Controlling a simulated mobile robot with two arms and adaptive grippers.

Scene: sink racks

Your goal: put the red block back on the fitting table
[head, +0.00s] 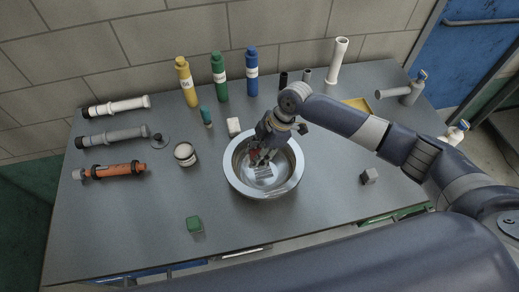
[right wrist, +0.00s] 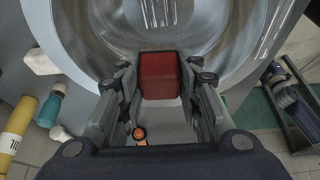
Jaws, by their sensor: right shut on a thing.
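The red block (right wrist: 158,76) sits between the fingers of my right gripper (right wrist: 160,95) in the right wrist view. In the head view the right gripper (head: 260,156) points down inside the round metal basin (head: 231,176), shut on the red block (head: 254,154), which is partly hidden by the fingers. I cannot tell whether the block touches the basin's bottom. The basin is set in the grey table (head: 120,220). My left gripper is not in view.
A green block (head: 194,224) lies front left, a grey block (head: 370,176) right of the basin, a white block (head: 234,126) behind it. A round tin (head: 185,154) stands left. Yellow (head: 187,82), green (head: 219,77) and blue bottles (head: 252,72) line the back. The front left is mostly clear.

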